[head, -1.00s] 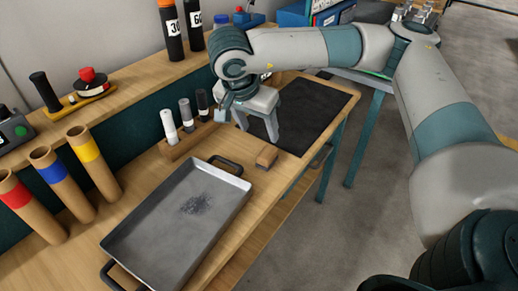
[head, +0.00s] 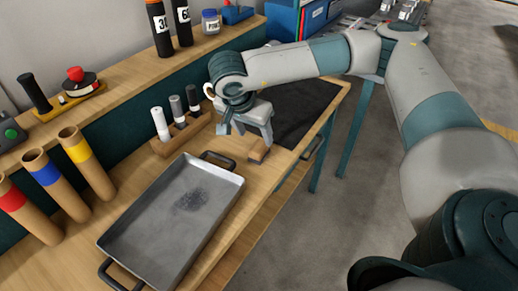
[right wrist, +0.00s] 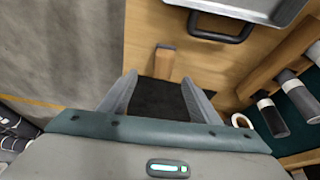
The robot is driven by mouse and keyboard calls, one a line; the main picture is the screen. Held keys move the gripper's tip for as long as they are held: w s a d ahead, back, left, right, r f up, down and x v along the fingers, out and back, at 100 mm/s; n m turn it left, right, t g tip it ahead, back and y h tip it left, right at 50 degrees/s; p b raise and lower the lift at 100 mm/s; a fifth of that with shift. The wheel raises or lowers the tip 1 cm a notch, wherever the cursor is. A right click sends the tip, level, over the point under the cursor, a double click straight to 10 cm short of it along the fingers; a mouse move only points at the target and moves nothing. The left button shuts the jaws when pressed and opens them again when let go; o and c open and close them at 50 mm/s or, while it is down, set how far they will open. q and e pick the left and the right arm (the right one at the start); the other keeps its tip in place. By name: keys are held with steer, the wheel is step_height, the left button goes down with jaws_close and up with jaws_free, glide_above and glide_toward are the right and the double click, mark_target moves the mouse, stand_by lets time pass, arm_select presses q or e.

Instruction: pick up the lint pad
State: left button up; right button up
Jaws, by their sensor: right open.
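The lint pad, a small brown block with a darker side (head: 258,151), lies on the wooden bench between the metal tray and the black mat. It also shows in the right wrist view (right wrist: 165,62), just beyond the fingertips. My right gripper (head: 254,137) is above the bench right beside the pad, fingers pointing down. In the right wrist view its two fingers (right wrist: 158,82) are spread with nothing between them but the black mat behind. I cannot tell the exact height gap to the pad. My left gripper is not in view.
A metal tray (head: 140,240) with dark filings stands in front of the pad. A wooden holder (head: 181,138) with several rollers is to the left. Cardboard tubes (head: 84,165) stand further left. The black mat (head: 310,112) lies behind. The bench edge is close on the right.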

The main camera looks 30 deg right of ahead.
mark_target(259, 147)
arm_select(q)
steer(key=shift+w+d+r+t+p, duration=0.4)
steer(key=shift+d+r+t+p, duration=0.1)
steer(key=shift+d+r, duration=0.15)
arm_select(e)
steer(key=x, duration=0.5)
steer(key=shift+w+d+f, duration=0.1)
steer(key=shift+d+f, duration=0.05)
steer(key=shift+f, duration=0.15)
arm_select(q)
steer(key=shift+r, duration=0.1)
